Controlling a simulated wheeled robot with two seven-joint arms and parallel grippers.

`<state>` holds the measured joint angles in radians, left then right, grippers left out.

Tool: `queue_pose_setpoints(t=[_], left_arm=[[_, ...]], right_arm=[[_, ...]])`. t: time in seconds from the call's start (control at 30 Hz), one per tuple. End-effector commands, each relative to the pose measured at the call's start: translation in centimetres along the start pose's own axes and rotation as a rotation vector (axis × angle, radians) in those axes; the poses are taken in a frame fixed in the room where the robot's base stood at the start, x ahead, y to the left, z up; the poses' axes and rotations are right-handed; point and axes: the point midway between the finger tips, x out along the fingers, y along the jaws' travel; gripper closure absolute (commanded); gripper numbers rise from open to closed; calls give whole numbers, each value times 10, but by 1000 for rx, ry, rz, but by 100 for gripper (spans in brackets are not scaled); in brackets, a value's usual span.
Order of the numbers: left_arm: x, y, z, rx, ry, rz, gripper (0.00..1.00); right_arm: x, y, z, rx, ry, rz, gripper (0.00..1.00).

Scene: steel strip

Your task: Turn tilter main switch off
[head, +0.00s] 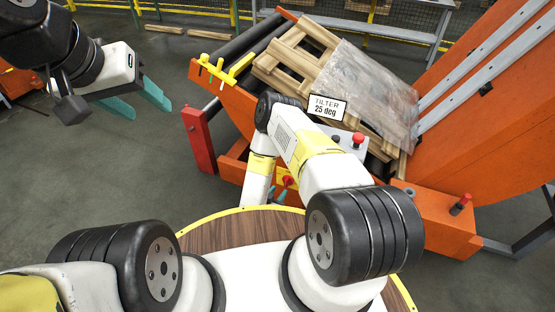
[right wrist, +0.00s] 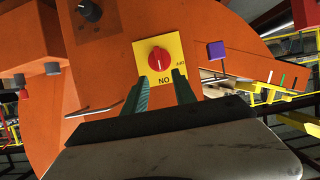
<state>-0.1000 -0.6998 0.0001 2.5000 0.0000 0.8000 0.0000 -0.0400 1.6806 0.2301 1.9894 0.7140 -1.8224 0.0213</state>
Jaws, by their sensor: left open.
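The main switch is a red rotary knob (right wrist: 159,60) on a yellow plate (right wrist: 176,47), fixed to the tilter's orange side panel (right wrist: 110,58). A thin pale mark runs nearly upright across the knob in the right wrist view. Lettering that looks like "NO" shows below it; a smaller label at right is hard to read. My right gripper (right wrist: 161,76) is open, its teal fingertips just below the knob, with nothing between them; contact cannot be told. In the head view the switch (head: 288,182) shows partly beside my right arm. My left gripper (head: 143,100) is open and empty at upper left.
The orange tilter (head: 500,110) carries a wooden pallet (head: 300,50) under clear film. A sign (head: 327,107) reads "TILTER 25 deg". A red button (head: 358,139) and another red button (head: 461,203) stand out. Open floor (head: 120,170) lies at left.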

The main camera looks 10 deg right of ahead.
Motion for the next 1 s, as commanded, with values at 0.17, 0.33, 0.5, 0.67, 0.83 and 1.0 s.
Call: queue_pose_setpoints(t=[0.17,0.33,0.5,0.67,0.83,1.0], left_arm=[[0,0,0,0,0,0,47],[0,0,0,0,0,0,47],[0,0,0,0,0,0,47],[0,0,0,0,0,0,47],[0,0,0,0,0,0,47],[0,0,0,0,0,0,47]], right_arm=[[21,1,-1,3,4,4,67],[50,1,-1,1,3,3,67],[69,0,0,1,2,2,67],[76,0,0,0,1,1,67],[76,0,0,0,0,0,67],[76,0,0,0,0,0,93]])
